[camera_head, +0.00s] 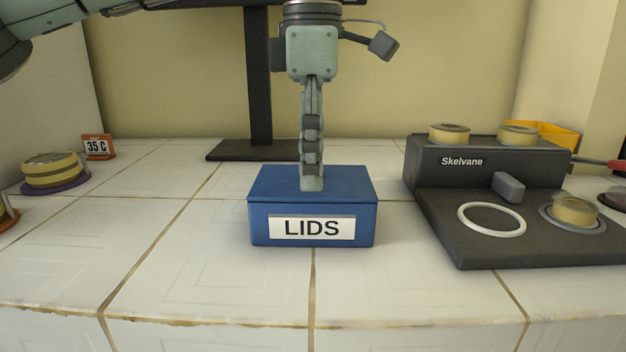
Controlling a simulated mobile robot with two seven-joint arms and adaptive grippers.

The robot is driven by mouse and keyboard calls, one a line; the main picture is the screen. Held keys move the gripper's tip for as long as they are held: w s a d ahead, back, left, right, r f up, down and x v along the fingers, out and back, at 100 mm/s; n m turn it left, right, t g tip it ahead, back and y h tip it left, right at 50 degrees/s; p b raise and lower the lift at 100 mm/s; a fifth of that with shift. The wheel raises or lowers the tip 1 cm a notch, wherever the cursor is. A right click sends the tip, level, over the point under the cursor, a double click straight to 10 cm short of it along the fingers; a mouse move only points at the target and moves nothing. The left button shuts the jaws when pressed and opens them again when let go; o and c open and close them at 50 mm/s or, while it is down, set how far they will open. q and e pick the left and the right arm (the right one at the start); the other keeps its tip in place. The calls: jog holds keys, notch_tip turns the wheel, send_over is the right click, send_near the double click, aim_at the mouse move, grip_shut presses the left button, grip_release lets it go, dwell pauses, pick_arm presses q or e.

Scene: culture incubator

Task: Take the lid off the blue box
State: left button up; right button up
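The blue box (262,224) stands on the white tiled counter in the middle of the head view. Its front bears a white label reading LIDS. Its flat blue lid (348,183) is on top and looks closed. My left gripper (312,184) points straight down over the middle of the lid, its tip at or just above the lid's surface. It is seen edge-on, so one finger hides the other and I cannot tell whether it is open, shut or gripping a handle. My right gripper is not in view.
At right is a dark Skelvane device (437,232) with a white ring (491,219) and several round tan containers. An orange 35 C display (98,147) and a tan round stack (53,170) are at left. A dark stand (258,90) rises behind the box. The counter front is clear.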

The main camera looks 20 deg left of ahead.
pick_arm(q)
jog(key=c, duration=1.7)
jog(key=shift+f, duration=0.15)
grip_shut()
